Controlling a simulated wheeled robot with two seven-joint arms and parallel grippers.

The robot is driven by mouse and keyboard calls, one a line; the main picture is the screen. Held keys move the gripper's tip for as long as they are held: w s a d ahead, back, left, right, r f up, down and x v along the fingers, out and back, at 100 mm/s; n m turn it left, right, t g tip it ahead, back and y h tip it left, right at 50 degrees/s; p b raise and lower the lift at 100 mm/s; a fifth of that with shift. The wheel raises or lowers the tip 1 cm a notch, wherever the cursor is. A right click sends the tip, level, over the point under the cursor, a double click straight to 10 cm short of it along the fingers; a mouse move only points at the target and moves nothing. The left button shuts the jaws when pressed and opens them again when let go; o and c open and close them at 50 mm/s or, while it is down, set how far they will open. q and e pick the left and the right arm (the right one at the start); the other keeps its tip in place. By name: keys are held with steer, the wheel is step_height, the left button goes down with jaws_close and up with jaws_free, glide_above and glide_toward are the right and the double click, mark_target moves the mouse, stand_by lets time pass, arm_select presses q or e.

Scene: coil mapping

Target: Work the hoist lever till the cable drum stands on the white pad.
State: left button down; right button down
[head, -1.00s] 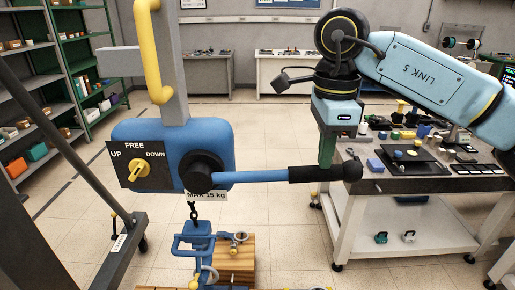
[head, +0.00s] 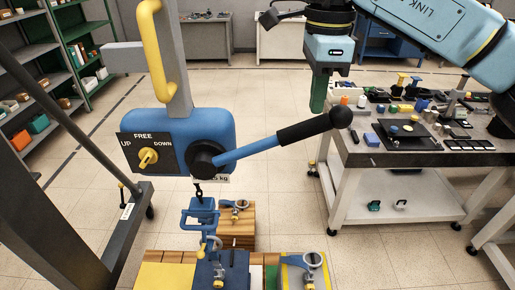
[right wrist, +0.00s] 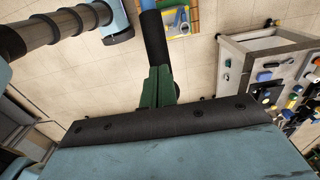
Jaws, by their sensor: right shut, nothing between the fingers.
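The blue hoist (head: 215,125) hangs from a grey post. Its lever (head: 255,147) slopes up to the right, ending in a black grip (head: 300,131) and round knob. The selector (head: 148,157) is yellow on a plate marked UP, FREE and DOWN; its exact setting is hard to read. My right gripper (head: 318,108) has green fingers, shut and empty, at the grip near the knob; I cannot tell if they touch. They also show in the right wrist view (right wrist: 158,88) beside the grip (right wrist: 154,38). Below the hook hangs a blue frame (head: 203,212). I cannot make out the drum or white pad clearly.
Wooden blocks (head: 237,228) and a multicoloured base (head: 165,275) lie below the hoist. A cluttered bench (head: 370,155) stands at the right, shelves (head: 62,75) at the left. A grey slanted frame leg (head: 52,130) is near on the left. Open floor lies between.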

mark_target(318, 132)
steer(key=f+b, duration=0.1)
steer(key=f, duration=0.1)
steer(key=f+b, duration=0.2)
steer(key=f, duration=0.1)
steer(key=d+f+b, duration=0.1)
steer(key=f+b, duration=0.1)
steer(key=shift+d+f, duration=0.1)
steer(key=shift+f, duration=0.05)
stand_by(0.3)
steer(key=f+b, duration=0.2)
steer(key=f, duration=0.1)
steer(key=f+b, duration=0.1)
steer(key=shift+d+f+b, duration=0.3)
steer(key=shift+d+b, duration=0.1)
